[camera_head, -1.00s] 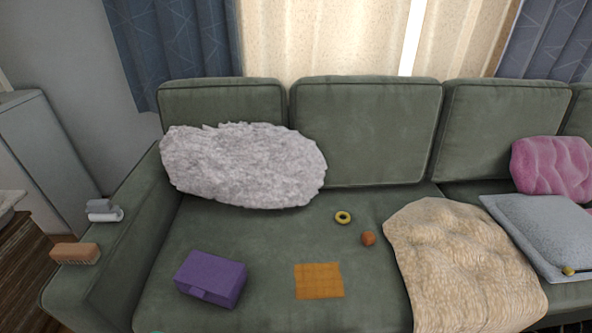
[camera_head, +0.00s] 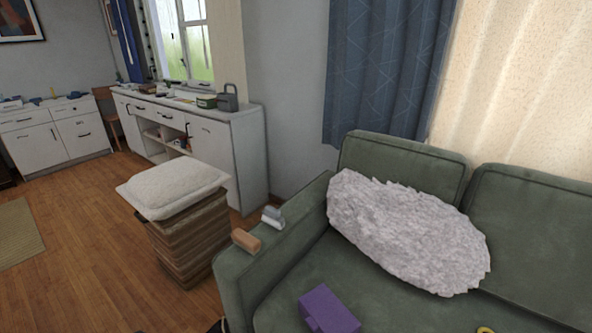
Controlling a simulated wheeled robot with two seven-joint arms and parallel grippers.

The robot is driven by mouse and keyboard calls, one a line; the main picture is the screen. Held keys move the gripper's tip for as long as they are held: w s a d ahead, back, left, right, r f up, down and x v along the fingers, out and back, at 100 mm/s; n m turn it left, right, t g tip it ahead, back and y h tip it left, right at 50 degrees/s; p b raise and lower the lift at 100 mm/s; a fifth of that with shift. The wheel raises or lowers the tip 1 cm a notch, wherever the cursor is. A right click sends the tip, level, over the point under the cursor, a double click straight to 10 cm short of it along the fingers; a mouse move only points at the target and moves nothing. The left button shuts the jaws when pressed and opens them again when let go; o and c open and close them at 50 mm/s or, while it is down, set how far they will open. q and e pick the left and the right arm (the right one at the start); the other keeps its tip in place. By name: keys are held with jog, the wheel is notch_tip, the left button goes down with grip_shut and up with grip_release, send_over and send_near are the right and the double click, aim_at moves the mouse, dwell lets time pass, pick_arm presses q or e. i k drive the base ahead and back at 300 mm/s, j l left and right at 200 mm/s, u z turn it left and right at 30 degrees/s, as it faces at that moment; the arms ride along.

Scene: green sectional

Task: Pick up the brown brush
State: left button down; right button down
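The brown brush (camera_head: 246,241) lies on the left armrest of the green sofa (camera_head: 291,240), near the armrest's front part. A grey and white item (camera_head: 272,217) sits just behind it on the same armrest, apart from the brush. Neither of my grippers shows clearly in the view. A small dark shape at the bottom edge, below the armrest, is too little to identify.
A purple box (camera_head: 328,311) lies on the seat, and a fluffy grey pillow (camera_head: 408,229) leans on the backrest. A woven basket (camera_head: 190,236) topped with a white cushion (camera_head: 172,190) stands left of the armrest. Wooden floor (camera_head: 90,245) is clear further left.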

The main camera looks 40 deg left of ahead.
aim_at(250, 243)
jog(key=u, duration=1.7)
jog(key=i+j+z, duration=0.2)
jog(key=j+z, duration=0.25)
jog(key=i+j+z, duration=0.1)
jog(key=j+z, duration=0.75)
jog(key=i+j, duration=0.05)
